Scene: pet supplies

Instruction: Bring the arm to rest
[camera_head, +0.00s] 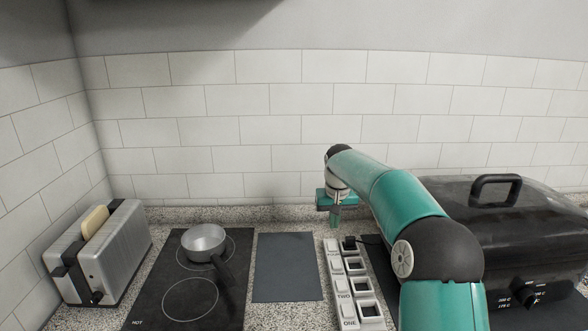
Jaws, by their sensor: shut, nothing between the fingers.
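My arm, teal with dark joints, reaches up from the lower right and bends down to my gripper (335,222). My gripper is small in the head view and points down above the back end of the power strip (347,291). It is shut and holds nothing. Whether its fingertips touch anything below is hard to tell.
A toaster (110,258) with a slice of bread (95,222) stands at the left. A small pot (204,242) sits on the black cooktop (160,290). A bare dark mat (287,268) lies beside the strip. A black lidded grill (520,240) stands at the right, partly behind my arm. A tiled wall (270,130) closes the back.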

